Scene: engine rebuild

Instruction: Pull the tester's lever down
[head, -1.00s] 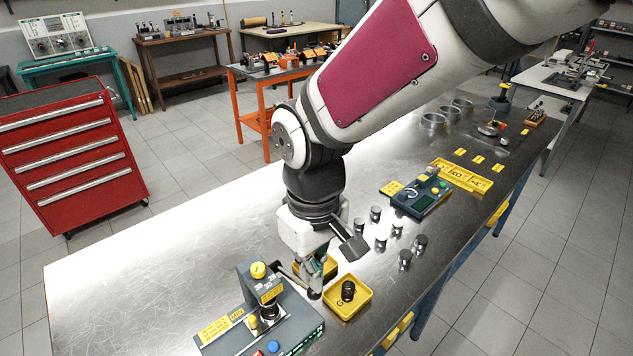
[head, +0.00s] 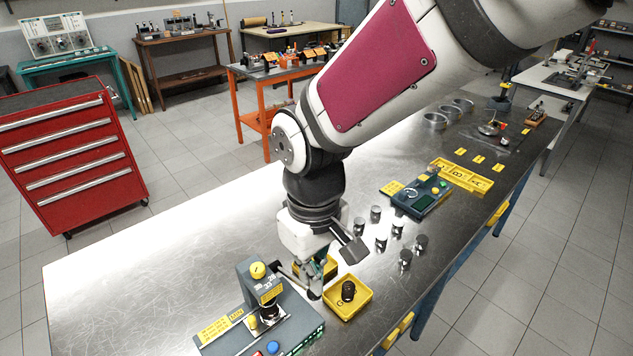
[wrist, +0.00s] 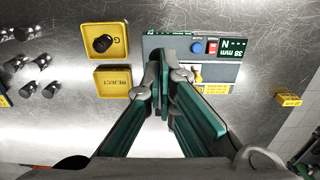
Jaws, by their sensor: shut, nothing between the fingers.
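The tester (head: 235,340) is a dark grey-blue machine at the bottom of the head view, with an upright column (head: 246,284) topped by a yellow cap. A dark part, likely a spring, sits in it below the column's head. The tester's lever (head: 287,273) appears as a thin grey arm reaching from the column toward my gripper; its end is hidden behind the fingers. My gripper (head: 314,293) points down, shut and empty, at the tester's right side. In the wrist view the fingers (wrist: 164,75) overlap the tester's edge (wrist: 152,42); contact with the lever cannot be told.
A yellow tray (head: 364,303) with a dark spring stands right of my gripper, with the yellow REJECT tray (wrist: 113,84) beside it. Several metal cylinders (head: 381,242) and a dark-green instrument (head: 420,200) stand farther back. The bench left of the tester is clear.

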